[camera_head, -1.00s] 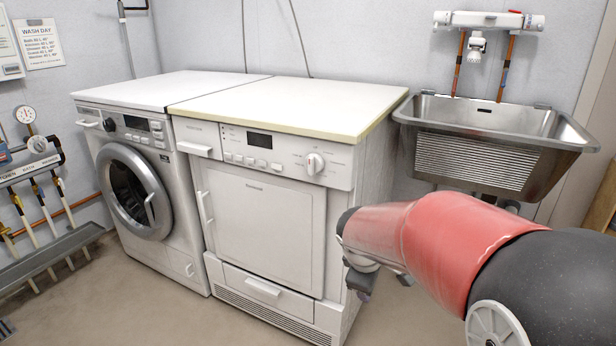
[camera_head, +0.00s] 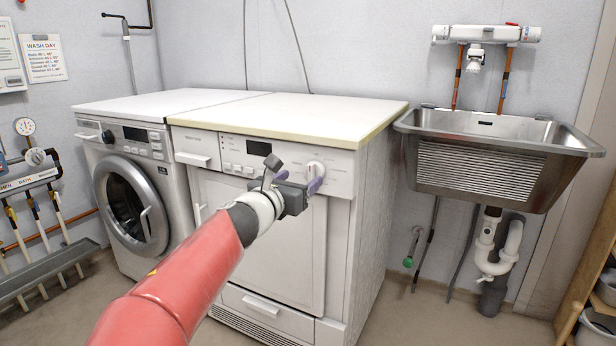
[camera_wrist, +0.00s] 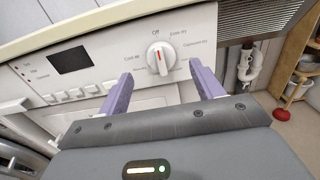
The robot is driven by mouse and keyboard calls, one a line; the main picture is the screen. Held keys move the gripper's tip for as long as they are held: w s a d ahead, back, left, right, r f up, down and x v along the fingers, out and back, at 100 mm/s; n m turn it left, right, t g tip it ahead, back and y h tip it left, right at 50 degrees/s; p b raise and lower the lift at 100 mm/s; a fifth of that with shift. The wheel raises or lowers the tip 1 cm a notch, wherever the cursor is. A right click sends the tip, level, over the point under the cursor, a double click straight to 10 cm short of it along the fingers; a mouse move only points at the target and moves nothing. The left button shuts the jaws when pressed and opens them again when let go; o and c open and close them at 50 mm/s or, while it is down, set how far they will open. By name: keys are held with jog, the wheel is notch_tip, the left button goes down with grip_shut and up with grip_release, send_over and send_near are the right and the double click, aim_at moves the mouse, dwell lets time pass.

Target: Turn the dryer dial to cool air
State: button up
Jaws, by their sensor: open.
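The dryer dial (camera_wrist: 160,58) is a round white knob with a raised grip bar and a red mark. The bar stands close to upright, under the "Off" label. A label that seems to read "Cool air" (camera_wrist: 132,58) is left of the dial. In the head view the dial (camera_head: 316,168) is at the right of the dryer's panel, partly behind a finger. My gripper (camera_wrist: 161,76) is open and empty, with its two purple fingers below and to either side of the dial, apart from it. In the head view my gripper (camera_head: 295,175) is in front of the panel.
The dryer (camera_head: 262,240) stands beside a washing machine (camera_head: 130,200) under a shared worktop (camera_head: 290,115). A steel basin (camera_head: 497,165) hangs on the wall at right, with a white drain pipe (camera_head: 487,245) below. A shelf is at far right. Floor between dryer and shelf is mostly free.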

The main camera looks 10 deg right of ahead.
aim_at(310, 173)
jog(key=shift+x, duration=2.5)
jog(key=c, duration=1)
jog(key=shift+o, duration=0.2)
jog(key=shift+f, duration=0.1)
